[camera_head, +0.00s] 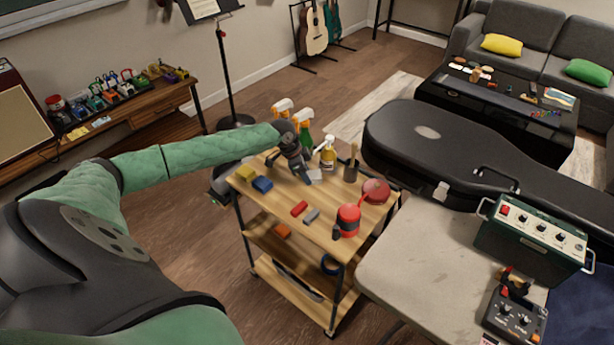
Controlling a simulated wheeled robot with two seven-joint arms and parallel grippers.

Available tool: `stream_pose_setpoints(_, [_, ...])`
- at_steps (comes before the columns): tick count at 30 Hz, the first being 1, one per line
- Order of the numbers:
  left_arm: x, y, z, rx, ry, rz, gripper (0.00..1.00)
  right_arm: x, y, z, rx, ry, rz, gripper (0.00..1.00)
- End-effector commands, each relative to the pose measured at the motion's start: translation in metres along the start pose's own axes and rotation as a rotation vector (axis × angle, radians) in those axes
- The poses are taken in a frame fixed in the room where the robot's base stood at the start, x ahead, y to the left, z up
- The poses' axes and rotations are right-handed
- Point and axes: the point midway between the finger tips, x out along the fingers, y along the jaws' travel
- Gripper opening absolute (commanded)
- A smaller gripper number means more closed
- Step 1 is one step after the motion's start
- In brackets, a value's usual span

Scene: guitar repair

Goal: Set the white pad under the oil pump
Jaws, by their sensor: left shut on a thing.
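My left gripper (304,180) reaches in from the left over the top of the wooden cart, fingers pointing down. It is shut, with a small white pad (316,175) at its fingertips; the gripper hides part of the pad. A bottle of yellow liquid with a white pump head (328,157) stands upright just behind the pad and looks like the oil pump. I cannot tell whether pad and bottle touch. My right gripper is not in view.
On the cart top (278,208) are yellow and blue blocks (262,184), red and grey blocks (299,208), spray bottles (304,130), a dark cup (351,170), a red can (348,220) and a red round tin (375,191). A guitar case (430,150) lies to the right.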

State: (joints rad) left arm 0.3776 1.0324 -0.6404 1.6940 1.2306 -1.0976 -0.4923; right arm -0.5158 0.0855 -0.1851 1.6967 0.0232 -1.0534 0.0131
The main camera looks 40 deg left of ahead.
Motion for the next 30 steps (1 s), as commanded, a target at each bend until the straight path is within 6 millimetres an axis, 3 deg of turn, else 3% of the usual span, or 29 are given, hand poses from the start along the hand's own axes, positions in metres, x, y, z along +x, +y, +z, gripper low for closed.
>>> stream_pose_setpoints(11, [0.002, 0.0, 0.001, 0.0, 0.0, 0.001, 0.2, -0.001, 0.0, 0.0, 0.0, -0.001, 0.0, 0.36])
stream_pose_setpoints(12, [0.002, 0.0, 0.001, 0.0, 0.001, 0.0, 0.48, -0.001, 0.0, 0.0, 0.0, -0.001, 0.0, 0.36])
stream_pose_setpoints(15, [0.002, 0.0, 0.001, 0.0, 0.0, 0.0, 0.66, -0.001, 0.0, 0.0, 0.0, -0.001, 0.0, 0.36])
stream_pose_setpoints(28, [-0.007, -0.001, 0.001, 0.0, 0.0, -0.001, 0.66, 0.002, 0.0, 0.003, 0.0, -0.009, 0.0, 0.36])
stream_pose_setpoints(30, [-0.015, -0.001, 0.001, 0.001, 0.001, -0.001, 0.66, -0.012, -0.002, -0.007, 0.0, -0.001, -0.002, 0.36])
